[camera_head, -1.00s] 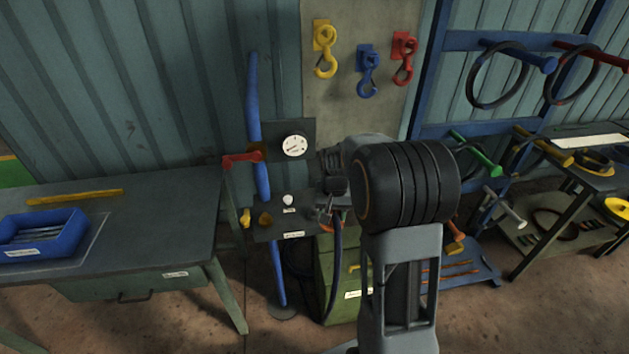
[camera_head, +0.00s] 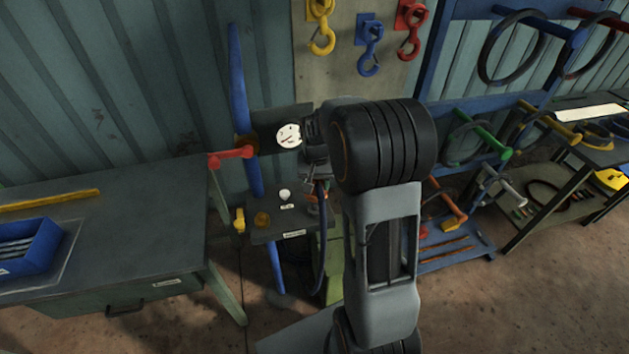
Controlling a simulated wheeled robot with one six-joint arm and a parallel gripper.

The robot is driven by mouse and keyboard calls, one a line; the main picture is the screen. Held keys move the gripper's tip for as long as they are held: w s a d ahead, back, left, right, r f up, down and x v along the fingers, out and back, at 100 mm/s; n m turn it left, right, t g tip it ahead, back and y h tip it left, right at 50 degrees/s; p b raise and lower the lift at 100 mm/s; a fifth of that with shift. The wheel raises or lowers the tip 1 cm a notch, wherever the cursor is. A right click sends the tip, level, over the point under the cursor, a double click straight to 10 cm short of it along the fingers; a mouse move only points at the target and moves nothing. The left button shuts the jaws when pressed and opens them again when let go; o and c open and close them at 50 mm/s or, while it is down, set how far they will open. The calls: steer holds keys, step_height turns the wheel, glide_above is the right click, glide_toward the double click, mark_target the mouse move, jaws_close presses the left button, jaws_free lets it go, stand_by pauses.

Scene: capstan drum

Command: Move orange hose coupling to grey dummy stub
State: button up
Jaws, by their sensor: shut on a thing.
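The orange hose coupling (camera_head: 312,198) shows only as a small patch beside the panel, mostly hidden by my gripper and arm. My gripper (camera_head: 316,187) is shut on it, just right of the panel's lower plate. A dark hose (camera_head: 320,250) hangs down below it. A pale grey stub (camera_head: 285,195), which looks like the dummy stub, sticks out of the lower plate above a small label. It is a short way left of the coupling, at about the same picture height. I cannot tell the depth gap between them.
A round gauge (camera_head: 288,135) sits on the upper plate. A brass-coloured fitting (camera_head: 262,219) and a yellow handle (camera_head: 239,221) are left of the stub. A red lever (camera_head: 231,156) juts from the blue post (camera_head: 240,95). A workbench (camera_head: 120,235) stands left, a green box (camera_head: 334,268) below.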

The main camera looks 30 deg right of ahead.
mark_target(316, 185)
steer(key=shift+f+b, duration=2.2)
steer(key=shift+f, duration=0.9)
steer(key=shift+f+b, duration=0.35)
steer(key=shift+f, duration=0.1)
steer(key=o, duration=1.1)
step_height(316, 185, up, 14)
steer(key=shift+f+b, duration=0.1)
steer(key=shift+b, duration=0.25)
steer(key=shift+w+f, duration=0.15)
steer(key=shift+f, duration=0.05)
steer(key=s+f, duration=0.1)
steer(key=s+a+f+n, duration=0.1)
steer(key=shift+s+f, duration=0.2)
steer(key=shift+s, duration=0.1)
steer(key=shift+s+a+r+n+t, duration=0.2)
steer(key=shift+s+a+n+t, duration=0.55)
steer(key=shift+s+a, duration=1.1)
steer(key=shift+s+a+r+n+t, duration=0.15)
steer(key=shift+s+a+n+t, duration=0.7)
steer(key=shift+s, duration=1.85)
steer(key=shift+s+a+r+n+t, duration=0.2)
steer(key=shift+s+a+n+t, duration=0.35)
steer(key=shift+s+a, duration=1.35)
